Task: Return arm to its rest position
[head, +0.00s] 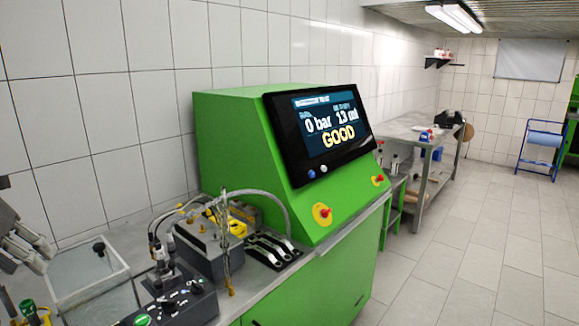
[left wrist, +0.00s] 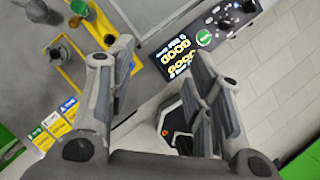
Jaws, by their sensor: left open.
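My left gripper (head: 30,250) shows at the left edge of the head view, above the left end of the bench and cut off by the frame. In the left wrist view my left gripper (left wrist: 162,78) has its two grey fingers spread apart with nothing between them. It is apart from the bench things below it. My right gripper is in neither view.
A green test stand (head: 230,130) with a screen (head: 325,130) reading "0 bar" and "GOOD" stands behind the bench. A pump unit with hoses (head: 210,240), a black control box (head: 178,305) and a clear-lidded box (head: 88,275) crowd the bench. Floor at right is clear.

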